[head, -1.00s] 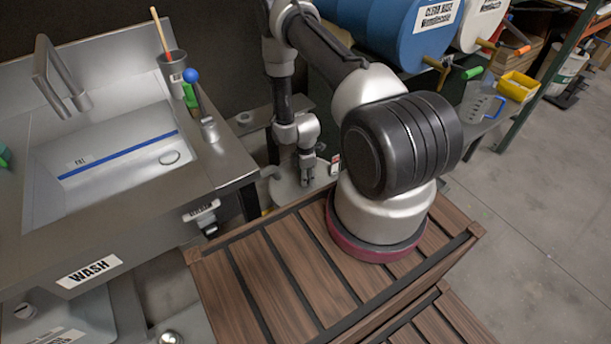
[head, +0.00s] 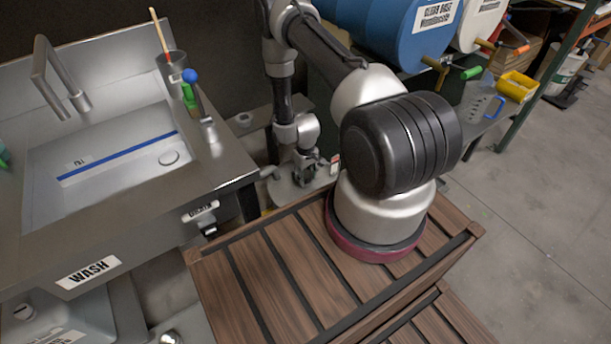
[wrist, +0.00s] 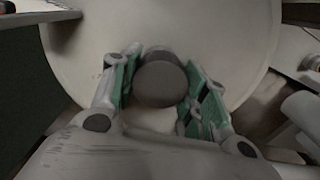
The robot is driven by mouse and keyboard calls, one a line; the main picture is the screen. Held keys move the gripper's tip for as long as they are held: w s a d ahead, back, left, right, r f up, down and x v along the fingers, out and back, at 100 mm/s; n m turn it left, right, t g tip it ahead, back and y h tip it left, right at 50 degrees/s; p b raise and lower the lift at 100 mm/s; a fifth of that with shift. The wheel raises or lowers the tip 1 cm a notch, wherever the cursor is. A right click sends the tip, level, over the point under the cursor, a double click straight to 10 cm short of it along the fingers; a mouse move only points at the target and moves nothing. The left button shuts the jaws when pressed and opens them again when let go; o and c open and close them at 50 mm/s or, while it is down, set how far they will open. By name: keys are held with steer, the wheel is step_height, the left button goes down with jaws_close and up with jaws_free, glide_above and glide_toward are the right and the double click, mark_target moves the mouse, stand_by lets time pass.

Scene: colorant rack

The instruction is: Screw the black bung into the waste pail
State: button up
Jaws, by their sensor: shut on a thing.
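The black bung (wrist: 160,82) appears as a dark grey round plug between the green-padded fingers of my gripper (wrist: 163,62) in the wrist view. My gripper is shut on it. The waste pail (wrist: 225,40) is the broad pale round shape behind and below the bung. I cannot tell whether the bung sits in the pail's opening or just above it. In the head view, my gripper (head: 303,170) is low over the pail's pale top (head: 285,192), between the sink unit and my base. The bung is too small to make out there.
The steel sink unit (head: 150,215) stands left of the pail. A slatted wooden platform (head: 270,275) is in front. The blue drum (head: 385,30) is behind on the right, with a clear jug (head: 478,105) and a yellow bin (head: 517,86) nearby. Open floor lies at right.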

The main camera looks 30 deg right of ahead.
steer(key=shift+w, duration=0.1)
steer(key=o, duration=1)
steer(key=shift+c, duration=0.2)
steer(key=n, duration=1)
steer(key=shift+a, duration=0.1)
steer(key=n, duration=0.3)
steer(key=shift+n, duration=0.4)
